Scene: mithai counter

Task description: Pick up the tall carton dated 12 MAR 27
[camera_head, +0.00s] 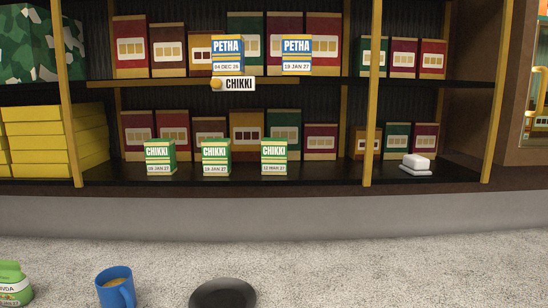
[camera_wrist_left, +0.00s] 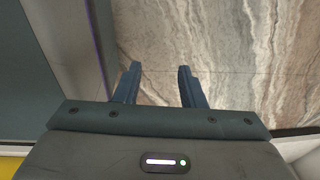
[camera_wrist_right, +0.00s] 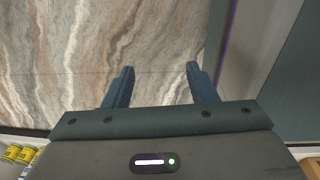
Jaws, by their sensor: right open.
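A green and cream CHIKKI carton (camera_head: 274,154) with a label reading 12 MAR 27 stands upright on the lower shelf. It is the rightmost of three CHIKKI cartons in the head view. The middle CHIKKI carton (camera_head: 216,155) seems to read 19 JAN 27. The left CHIKKI carton (camera_head: 160,155) has a small date that is hard to read. My left gripper (camera_wrist_left: 158,84) is open and empty in the left wrist view. My right gripper (camera_wrist_right: 160,84) is open and empty in the right wrist view. Neither gripper shows in the head view.
Two blue PETHA cartons (camera_head: 228,54) (camera_head: 297,54) stand on the upper shelf above a CHIKKI tag (camera_head: 233,84). Maroon, green and brown boxes line the back. Wooden posts (camera_head: 372,95) divide the shelves. A blue mug (camera_head: 116,288) and dark dish (camera_head: 223,295) are in front.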

